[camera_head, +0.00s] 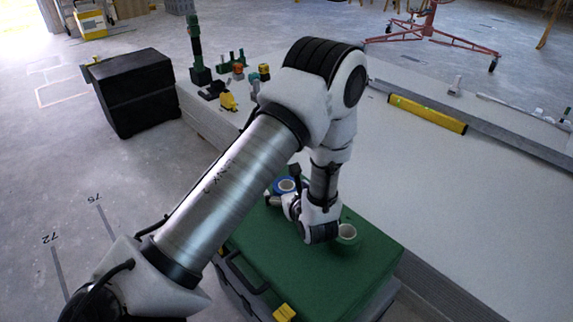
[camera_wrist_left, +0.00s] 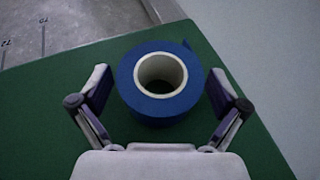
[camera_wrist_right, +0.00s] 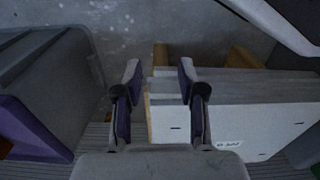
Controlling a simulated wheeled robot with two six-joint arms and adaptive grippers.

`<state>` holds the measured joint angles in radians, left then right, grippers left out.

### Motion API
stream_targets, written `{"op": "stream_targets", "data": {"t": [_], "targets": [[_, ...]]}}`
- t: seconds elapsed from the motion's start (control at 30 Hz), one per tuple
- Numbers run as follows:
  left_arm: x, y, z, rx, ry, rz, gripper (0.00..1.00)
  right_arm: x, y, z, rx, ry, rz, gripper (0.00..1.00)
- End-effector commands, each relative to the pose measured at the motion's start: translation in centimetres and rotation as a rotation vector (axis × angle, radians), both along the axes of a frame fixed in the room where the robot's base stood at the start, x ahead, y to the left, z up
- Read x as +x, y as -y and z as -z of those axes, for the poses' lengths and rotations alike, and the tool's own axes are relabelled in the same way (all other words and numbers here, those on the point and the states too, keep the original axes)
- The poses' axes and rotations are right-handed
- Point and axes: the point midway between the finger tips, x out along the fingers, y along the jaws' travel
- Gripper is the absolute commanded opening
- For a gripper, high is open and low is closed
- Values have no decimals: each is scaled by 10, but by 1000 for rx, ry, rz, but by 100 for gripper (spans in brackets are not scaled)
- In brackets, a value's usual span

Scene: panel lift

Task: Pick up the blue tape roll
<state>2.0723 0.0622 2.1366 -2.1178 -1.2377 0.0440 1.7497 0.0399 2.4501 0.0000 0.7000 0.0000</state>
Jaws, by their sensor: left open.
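The blue tape roll (camera_wrist_left: 160,112) lies flat on the green top (camera_wrist_left: 50,125) of a case, its white core facing up in the left wrist view. In the head view the roll (camera_head: 284,186) is partly hidden by my left arm. My left gripper (camera_wrist_left: 160,78) is open, with one finger on each side of the roll and visible gaps between fingers and roll. In the right wrist view, my right gripper (camera_wrist_right: 158,68) has its fingers apart with nothing held between them. It is not seen in the head view.
A green roll with a pale core (camera_head: 346,232) sits on the same top, close to my left wrist. A large pale panel stack (camera_head: 470,190) lies to the right, with a yellow level (camera_head: 428,114) on it. A black box (camera_head: 135,92) stands at the left.

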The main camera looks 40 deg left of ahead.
Motion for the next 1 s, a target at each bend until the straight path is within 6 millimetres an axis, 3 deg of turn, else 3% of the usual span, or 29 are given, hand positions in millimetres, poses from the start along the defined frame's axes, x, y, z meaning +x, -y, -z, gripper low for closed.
{"op": "stream_targets", "data": {"t": [0.1,0.3,0.67,1.0], "targets": [[0,1,-1,0,-1,0,99,0,0,-1,0,1,0,40],[0,1,-1,0,-1,0,29,0,0,-1,0,1,0,40],[0,1,-3,0,-1,0,28,0,0,-2,0,0,0,40],[0,1,-43,1,1,1,28,0,0,-26,0,0,0,40]]}}
